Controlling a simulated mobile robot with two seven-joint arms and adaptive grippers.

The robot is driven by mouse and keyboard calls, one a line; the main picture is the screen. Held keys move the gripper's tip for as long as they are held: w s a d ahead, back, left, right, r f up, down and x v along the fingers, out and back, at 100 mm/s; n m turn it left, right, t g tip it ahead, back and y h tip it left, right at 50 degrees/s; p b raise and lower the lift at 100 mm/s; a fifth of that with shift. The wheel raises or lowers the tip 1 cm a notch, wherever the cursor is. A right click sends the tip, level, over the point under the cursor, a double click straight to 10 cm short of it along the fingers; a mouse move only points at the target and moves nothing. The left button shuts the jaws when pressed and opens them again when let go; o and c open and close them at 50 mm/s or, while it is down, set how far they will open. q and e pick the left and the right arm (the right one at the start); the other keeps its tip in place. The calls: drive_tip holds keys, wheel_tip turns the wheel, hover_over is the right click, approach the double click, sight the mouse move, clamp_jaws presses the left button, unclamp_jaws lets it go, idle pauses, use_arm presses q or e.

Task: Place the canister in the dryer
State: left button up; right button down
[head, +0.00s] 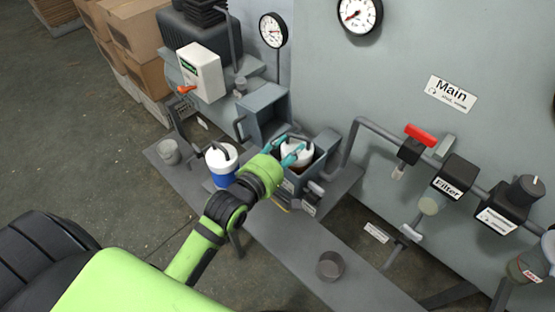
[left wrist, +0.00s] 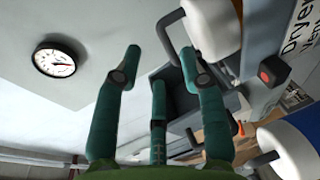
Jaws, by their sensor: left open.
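A white canister (head: 297,153) with a handle sits inside the open grey dryer box (head: 321,143) in the head view. How deep it sits is hidden by my gripper. My left gripper (head: 284,149), with teal fingers, is open right at the canister's top on its near left side; I cannot tell whether they touch. In the left wrist view the open fingers (left wrist: 168,68) stand empty, with a white canister (left wrist: 212,22) and its grey handle beyond them, near a "Dryer" label (left wrist: 299,32). My right gripper is not in view.
A blue and white canister (head: 222,166) with a dark handle stands on the grey bench (head: 285,237), left of my arm. A grey cup (head: 169,151) and a round grey cup (head: 330,265) also stand there. The grey panel (head: 400,60) with gauges and pipes rises behind.

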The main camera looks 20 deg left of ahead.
use_arm(q)
drive_tip(key=v, duration=0.5)
idle(1.1)
